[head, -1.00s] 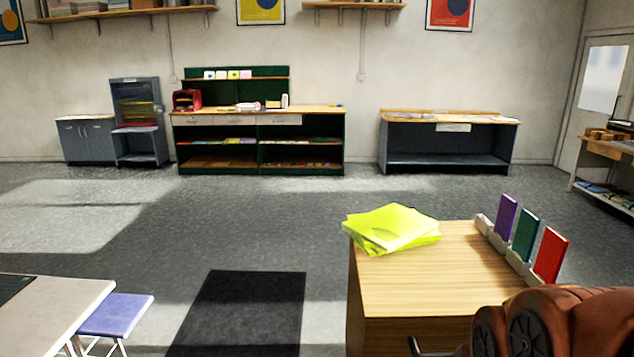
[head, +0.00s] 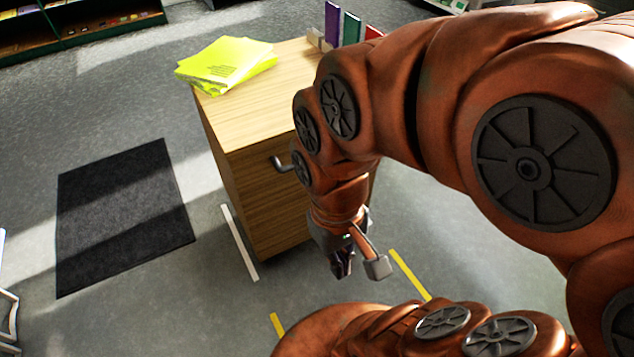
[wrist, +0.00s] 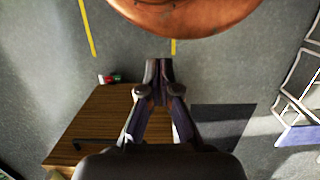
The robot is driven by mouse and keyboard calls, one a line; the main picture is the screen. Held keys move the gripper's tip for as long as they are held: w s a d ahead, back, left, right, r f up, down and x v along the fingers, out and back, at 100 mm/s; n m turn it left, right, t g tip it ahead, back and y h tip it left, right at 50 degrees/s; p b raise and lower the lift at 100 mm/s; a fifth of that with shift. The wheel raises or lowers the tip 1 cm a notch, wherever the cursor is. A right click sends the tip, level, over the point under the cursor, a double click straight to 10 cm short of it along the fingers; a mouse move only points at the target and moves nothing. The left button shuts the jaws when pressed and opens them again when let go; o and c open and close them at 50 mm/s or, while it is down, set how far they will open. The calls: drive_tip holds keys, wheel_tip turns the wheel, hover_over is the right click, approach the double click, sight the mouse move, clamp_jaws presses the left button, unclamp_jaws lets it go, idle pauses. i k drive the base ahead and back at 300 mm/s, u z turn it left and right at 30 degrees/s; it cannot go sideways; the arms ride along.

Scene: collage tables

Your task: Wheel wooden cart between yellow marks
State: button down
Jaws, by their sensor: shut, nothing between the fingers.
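The wooden cart (head: 250,150) is a pale wood-grain box on the grey floor. A dark bar handle (head: 282,163) sticks out from its near side, partly hidden by my arm. Two yellow marks, one at the right (head: 410,275) and one at the left (head: 277,325), lie on the floor nearer to me than the cart. My gripper (head: 342,268) is shut and empty, pointing down in front of the cart's near side, below the handle. In the wrist view the shut fingers (wrist: 160,85) show beside the cart (wrist: 95,120), with both yellow marks beyond.
A black mat (head: 125,215) lies to the left. A white-framed stool or table stands at the left edge.

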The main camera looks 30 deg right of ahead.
sight(250, 129)
drive_tip(key=k, duration=1.1)
drive_tip(key=u, duration=0.75)
drive_tip(key=i, duration=0.9)
drive_tip(key=z, duration=0.5)
drive_tip(key=i, duration=0.7)
drive_tip(key=z, duration=0.7)
